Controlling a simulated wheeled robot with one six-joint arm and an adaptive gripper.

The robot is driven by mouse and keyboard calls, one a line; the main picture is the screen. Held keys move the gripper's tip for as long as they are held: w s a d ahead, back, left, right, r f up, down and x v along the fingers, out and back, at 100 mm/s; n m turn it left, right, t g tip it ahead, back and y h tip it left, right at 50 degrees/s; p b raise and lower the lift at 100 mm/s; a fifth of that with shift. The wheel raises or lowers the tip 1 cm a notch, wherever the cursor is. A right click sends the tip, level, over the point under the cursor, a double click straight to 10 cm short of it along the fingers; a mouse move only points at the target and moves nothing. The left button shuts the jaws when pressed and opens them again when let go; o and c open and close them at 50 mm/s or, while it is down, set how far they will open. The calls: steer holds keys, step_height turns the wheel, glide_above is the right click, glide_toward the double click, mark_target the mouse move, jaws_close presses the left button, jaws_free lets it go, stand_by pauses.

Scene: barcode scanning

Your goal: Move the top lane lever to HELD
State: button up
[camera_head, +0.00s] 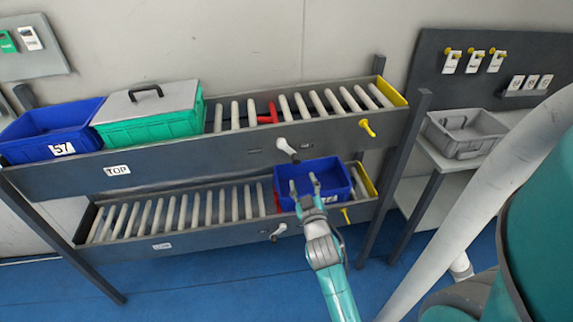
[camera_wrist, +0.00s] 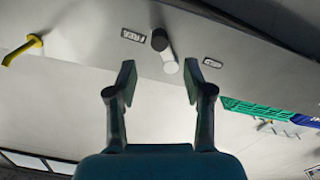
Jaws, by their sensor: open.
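The top lane lever (camera_head: 287,150) is on the front rail of the upper rack, labelled TOP (camera_head: 117,169). In the wrist view the lever (camera_wrist: 168,62) lies between two small labels; the left one (camera_wrist: 133,36) looks like FREE, and the right one (camera_wrist: 213,63) is not clearly readable. My gripper (camera_head: 303,183) is open and empty, just below the lever in the head view. In the wrist view its fingertips (camera_wrist: 160,79) are spread, with the lever between and beyond them, apparently untouched.
A blue bin (camera_head: 50,133) and a lidded green bin (camera_head: 150,115) stand on the upper lane's left. Another blue bin (camera_head: 290,172) sits on the lower lane behind my gripper. The lower lane has its own lever (camera_head: 279,231). A yellow knob (camera_head: 367,128) protrudes at right.

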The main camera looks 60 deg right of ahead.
mark_target(297, 163)
steer(key=x, duration=1.1)
steer(key=shift+s, duration=0.1)
jaws_close()
